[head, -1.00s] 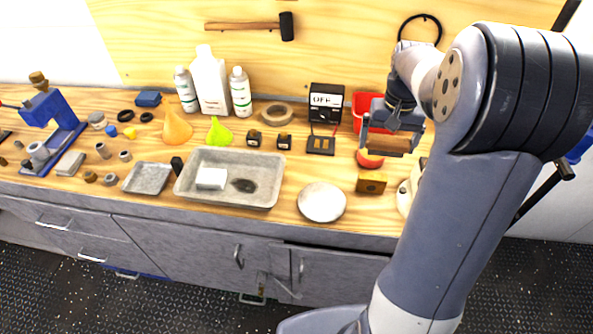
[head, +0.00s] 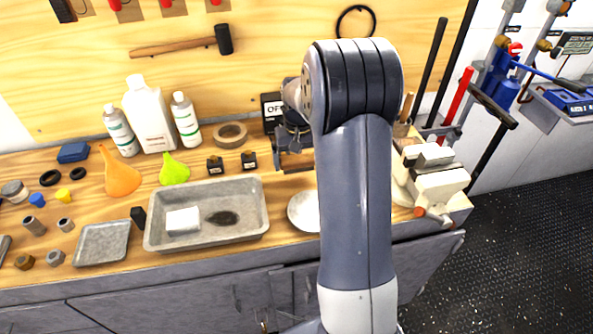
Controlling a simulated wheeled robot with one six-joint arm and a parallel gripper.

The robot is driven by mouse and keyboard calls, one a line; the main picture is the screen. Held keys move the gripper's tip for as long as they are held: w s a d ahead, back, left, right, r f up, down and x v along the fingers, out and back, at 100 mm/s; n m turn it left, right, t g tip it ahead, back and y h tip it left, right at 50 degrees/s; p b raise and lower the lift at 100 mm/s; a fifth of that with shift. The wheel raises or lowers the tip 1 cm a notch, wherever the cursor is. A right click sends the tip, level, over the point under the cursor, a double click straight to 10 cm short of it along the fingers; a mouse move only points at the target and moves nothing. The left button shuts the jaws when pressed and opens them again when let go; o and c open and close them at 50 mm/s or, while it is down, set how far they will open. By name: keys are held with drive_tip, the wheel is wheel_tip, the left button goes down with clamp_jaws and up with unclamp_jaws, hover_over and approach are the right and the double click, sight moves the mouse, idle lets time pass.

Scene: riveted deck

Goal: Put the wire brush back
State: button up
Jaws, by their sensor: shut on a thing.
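My gripper (head: 294,158) is over the bench, just right of the grey tray and in front of the black box marked OFF. It is shut on a brown wooden piece (head: 296,161), which looks like the back of the wire brush. Only a small strip of it shows between the jaws; no bristles can be made out. My upper arm hides much of the bench right of the gripper. I cannot tell whether the piece touches anything below. No place for the brush can be made out.
The grey tray (head: 158,240) holds a white block and a dark patch. A white round dish (head: 303,211) is partly behind my arm. The black OFF box (head: 271,107) stands behind the gripper. A cream machine (head: 437,184) is at the bench's right end; clamps hang beyond it.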

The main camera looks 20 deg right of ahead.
sight(298, 170)
drive_tip(key=shift+f, duration=2.15)
drive_tip(key=o, duration=0.6)
wheel_tip(298, 170, up, 12)
drive_tip(key=shift+r, duration=0.15)
